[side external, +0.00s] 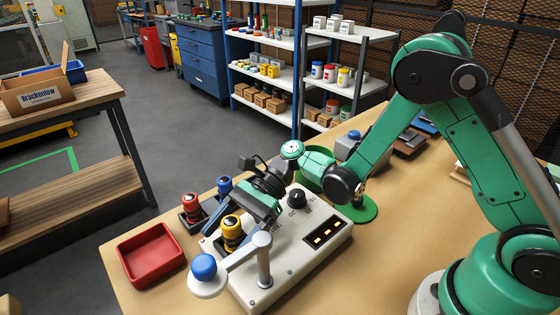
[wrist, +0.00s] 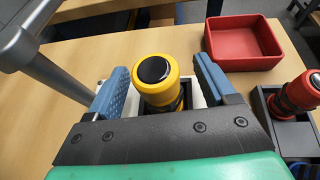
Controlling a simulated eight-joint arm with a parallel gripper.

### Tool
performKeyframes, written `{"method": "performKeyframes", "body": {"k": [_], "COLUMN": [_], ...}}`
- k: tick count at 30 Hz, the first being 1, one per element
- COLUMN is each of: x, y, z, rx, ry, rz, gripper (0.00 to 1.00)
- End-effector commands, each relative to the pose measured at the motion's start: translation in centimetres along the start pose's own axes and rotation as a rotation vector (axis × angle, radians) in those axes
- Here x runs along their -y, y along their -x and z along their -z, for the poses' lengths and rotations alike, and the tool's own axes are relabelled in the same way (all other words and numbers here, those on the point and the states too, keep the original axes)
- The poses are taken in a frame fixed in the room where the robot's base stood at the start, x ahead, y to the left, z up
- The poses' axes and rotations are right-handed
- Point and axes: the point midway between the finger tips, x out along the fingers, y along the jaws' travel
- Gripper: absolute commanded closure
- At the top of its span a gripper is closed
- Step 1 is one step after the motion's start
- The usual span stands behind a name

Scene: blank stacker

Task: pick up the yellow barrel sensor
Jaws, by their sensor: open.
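In the wrist view the yellow sensor (wrist: 156,80) sits between the two blue fingers of my gripper (wrist: 158,88). The fingers are apart, with a gap to the sensor on each side. In the side view my gripper (side external: 236,212) is at the sensor, coming from behind it. The lower part of the sensor is partly hidden in its holder.
A red barrel sensor (side external: 191,205) and a blue one (side external: 225,186) stand close by. A red tray (side external: 150,254) lies left on the table. The white box (side external: 295,245) carries a black knob and a post with a blue-knobbed lever (side external: 204,267) near the yellow sensor.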

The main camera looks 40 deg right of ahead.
Motion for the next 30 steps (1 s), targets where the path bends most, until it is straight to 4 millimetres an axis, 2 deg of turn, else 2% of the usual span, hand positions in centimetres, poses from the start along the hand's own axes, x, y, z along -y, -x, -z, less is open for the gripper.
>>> {"method": "performKeyframes", "body": {"k": [4,11,14,19,20,30], "x": [-0.03,0.00,0.00,0.00,0.00,0.01], "y": [-1.09,-1.18,-1.17,-1.16,-1.16,-1.10], "z": [-0.01,0.00,0.00,0.00,0.00,-0.14], "rx": [0.000,-0.001,-0.001,-0.001,-0.001,-0.001], "ry": [0.001,0.001,0.001,0.002,0.002,0.002], "rz": [0.000,0.002,0.002,0.002,0.002,0.002], "gripper": [0.23,0.23,0.48,0.96,1.00,1.00]}}
